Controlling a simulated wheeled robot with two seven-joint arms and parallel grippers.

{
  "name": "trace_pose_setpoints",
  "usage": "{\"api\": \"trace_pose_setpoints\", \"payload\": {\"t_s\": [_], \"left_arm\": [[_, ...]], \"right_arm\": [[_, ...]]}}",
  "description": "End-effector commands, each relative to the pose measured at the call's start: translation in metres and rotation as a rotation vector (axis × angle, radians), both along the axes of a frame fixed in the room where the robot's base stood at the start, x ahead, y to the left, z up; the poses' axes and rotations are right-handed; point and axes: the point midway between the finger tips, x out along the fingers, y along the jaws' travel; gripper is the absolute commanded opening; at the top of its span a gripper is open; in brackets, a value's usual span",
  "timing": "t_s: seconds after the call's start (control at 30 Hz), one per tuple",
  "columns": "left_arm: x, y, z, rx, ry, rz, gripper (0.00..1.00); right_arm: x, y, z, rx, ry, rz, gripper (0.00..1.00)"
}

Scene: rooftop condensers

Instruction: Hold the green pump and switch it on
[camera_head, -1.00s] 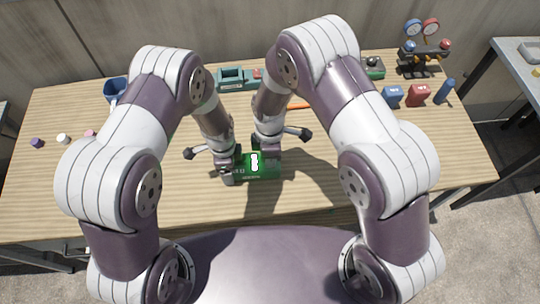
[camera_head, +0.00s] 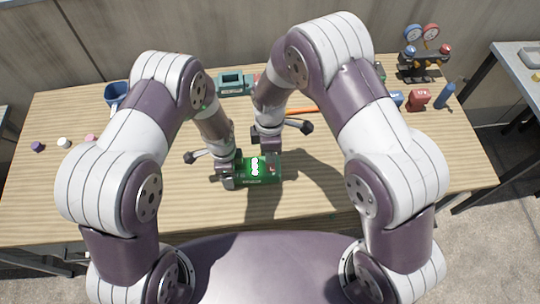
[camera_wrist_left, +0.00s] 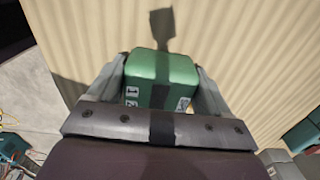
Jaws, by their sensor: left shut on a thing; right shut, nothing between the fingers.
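The green pump (camera_head: 262,181) lies on the wooden table near its front middle, with a bright white and green lit patch on top and a small reddish spot near its right end. My left gripper (camera_head: 228,179) is shut on the pump's left end. In the left wrist view the pump (camera_wrist_left: 163,68) sits between the two fingers (camera_wrist_left: 160,85). My right gripper (camera_head: 268,150) is shut and empty, just behind and above the pump's right part. Whether it touches the pump cannot be told.
A teal open box (camera_head: 233,84) stands at the back. A blue cup (camera_head: 116,93) is at back left. A gauge manifold (camera_head: 423,55), a red container (camera_head: 419,98) and a blue bottle (camera_head: 445,94) stand at back right. The table front right is clear.

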Motion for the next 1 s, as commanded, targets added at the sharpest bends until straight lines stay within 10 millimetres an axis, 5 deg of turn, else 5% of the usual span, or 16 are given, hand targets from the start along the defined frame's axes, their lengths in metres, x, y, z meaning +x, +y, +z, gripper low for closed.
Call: {"api": "trace_pose_setpoints", "payload": {"t_s": [0.2, 0.43, 0.97, 1.0], "left_arm": [[-0.002, 0.000, -0.001, 0.001, 0.004, -0.002, 0.23], [-0.002, 0.000, -0.001, 0.002, 0.004, -0.002, 0.23], [-0.002, 0.001, -0.001, 0.002, 0.005, -0.002, 0.23], [-0.002, 0.001, -0.001, 0.002, 0.005, -0.002, 0.82]], "right_arm": [[-0.006, 0.000, 0.054, 0.002, -0.003, 0.000, 0.00], [-0.011, 0.000, 0.096, 0.001, -0.001, -0.001, 0.00], [-0.013, 0.000, 0.109, 0.000, 0.000, 0.000, 0.00], [-0.013, 0.000, 0.109, 0.000, 0.000, 0.000, 0.00]]}}
